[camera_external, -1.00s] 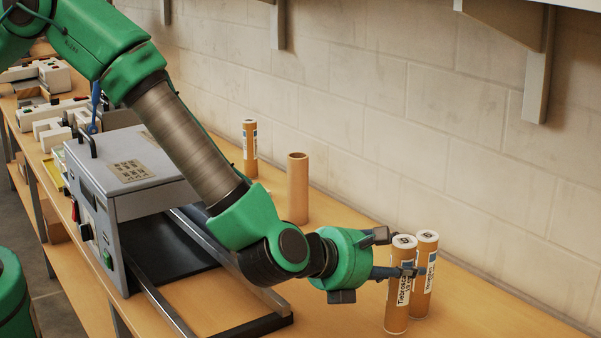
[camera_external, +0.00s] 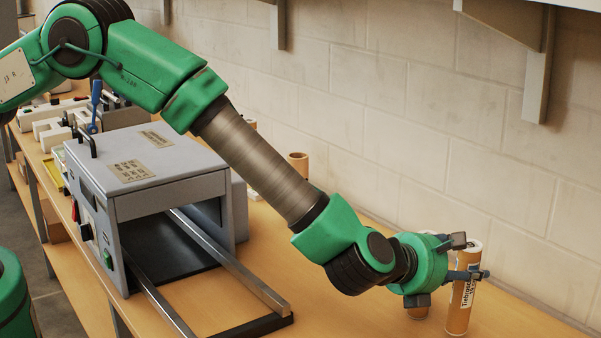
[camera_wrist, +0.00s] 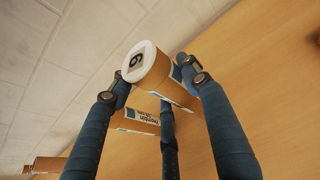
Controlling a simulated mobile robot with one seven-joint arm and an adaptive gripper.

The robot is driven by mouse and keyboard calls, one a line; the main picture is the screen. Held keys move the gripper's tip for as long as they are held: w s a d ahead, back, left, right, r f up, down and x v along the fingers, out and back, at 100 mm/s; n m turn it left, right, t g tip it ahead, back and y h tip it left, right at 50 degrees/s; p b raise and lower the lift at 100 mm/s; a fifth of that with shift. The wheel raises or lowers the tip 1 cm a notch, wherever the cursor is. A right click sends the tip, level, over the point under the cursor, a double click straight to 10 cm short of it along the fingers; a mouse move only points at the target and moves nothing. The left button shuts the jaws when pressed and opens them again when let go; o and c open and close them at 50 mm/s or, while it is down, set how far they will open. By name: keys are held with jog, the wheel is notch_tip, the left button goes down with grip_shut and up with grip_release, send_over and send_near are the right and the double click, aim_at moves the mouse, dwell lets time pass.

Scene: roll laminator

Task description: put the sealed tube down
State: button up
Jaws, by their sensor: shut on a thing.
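The sealed tube (camera_external: 461,300) is a brown cardboard cylinder with a white cap and a printed white label. My gripper (camera_external: 469,273) is shut around its upper part, and the tube stands about upright at the right of the bench. Whether its base touches the bench cannot be told. In the wrist view the tube (camera_wrist: 178,92) shows its marked white cap between the blue fingers of my gripper (camera_wrist: 160,80). A second capped tube (camera_external: 418,313) stands just left of it, mostly hidden behind my gripper; its label shows in the wrist view (camera_wrist: 135,123).
A plain brown tube (camera_external: 298,160) stands farther back near the wall. The block wall runs close behind the tubes. Bare bench lies in front of them.

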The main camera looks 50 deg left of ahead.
aim_at(455, 282)
jog(key=shift+f, duration=0.1)
jog(key=shift+f, duration=1.65)
jog(key=shift+f+b, duration=0.2)
jog(key=shift+b, duration=0.2)
jog(key=o, duration=1.2)
jog(key=shift+o, duration=0.2)
jog(key=shift+r, duration=0.2)
jog(key=shift+s+r, duration=0.1)
jog(key=shift+s, duration=0.1)
jog(key=p+v, duration=0.1)
jog(key=v, duration=1)
jog(key=shift+s, duration=0.3)
jog(key=shift+r, duration=0.15)
